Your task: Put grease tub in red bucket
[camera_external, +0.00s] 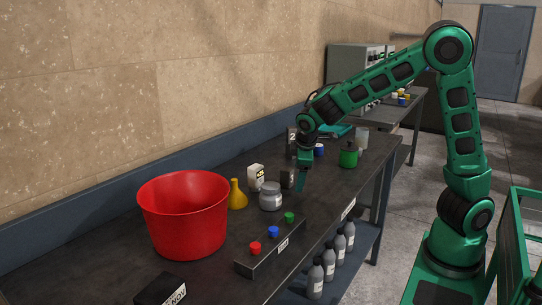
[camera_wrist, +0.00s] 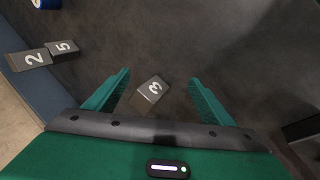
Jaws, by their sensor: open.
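The red bucket (camera_external: 185,215) stands upright at the near left of the dark table, its inside mostly hidden. A grey lidded tub with a pale label (camera_external: 271,197), which looks like the grease tub, stands upright to the right of the bucket, past the yellow funnel. My gripper (camera_external: 301,186) points down over the table, to the right of and beyond the tub. In the wrist view my gripper (camera_wrist: 158,79) is open, its fingers apart. A dark block marked 3 (camera_wrist: 150,92) shows between the fingers, apparently not held. The tub is not in the wrist view.
A strip with red, blue and green buttons (camera_external: 270,248) lies in front. Blocks marked 2 (camera_wrist: 31,60) and 5 (camera_wrist: 62,48) lie near the wall.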

